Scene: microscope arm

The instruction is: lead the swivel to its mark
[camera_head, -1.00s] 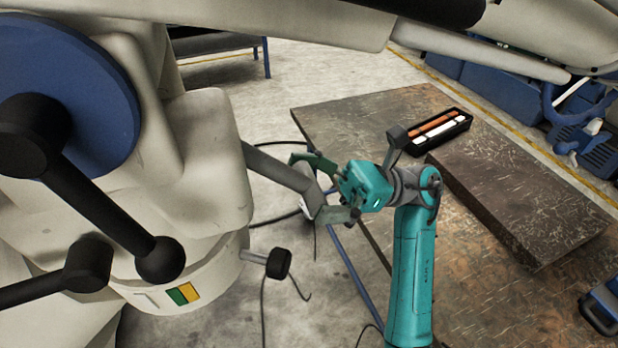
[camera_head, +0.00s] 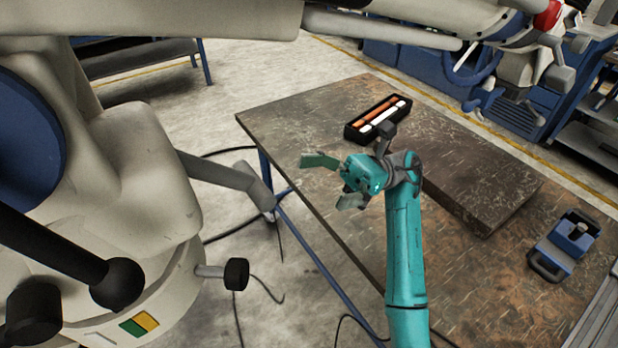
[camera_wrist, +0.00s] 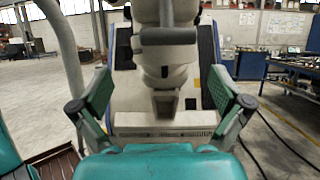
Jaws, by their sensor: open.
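The large cream microscope stand (camera_head: 130,170) fills the left of the head view. A grey angled bar (camera_head: 225,174) sticks out of its swivel body toward my gripper. Below, the round cream drum (camera_head: 175,310) carries a green and yellow patch (camera_head: 138,324) and a short rod with a black knob (camera_head: 236,274). My gripper (camera_head: 332,182) is open and empty, to the right of the bar's end and apart from it. In the wrist view, my gripper's green fingers (camera_wrist: 160,78) are spread, with a pale machine body (camera_wrist: 165,65) beyond them. Whether the swivel sits at its mark cannot be told.
A worn brown table (camera_head: 300,115) lies behind and right of my gripper, with a raised slab (camera_head: 470,185). A black tray (camera_head: 378,118) and a blue device (camera_head: 568,243) sit on it. Cream arms cross overhead. Cables lie on the floor below the bar.

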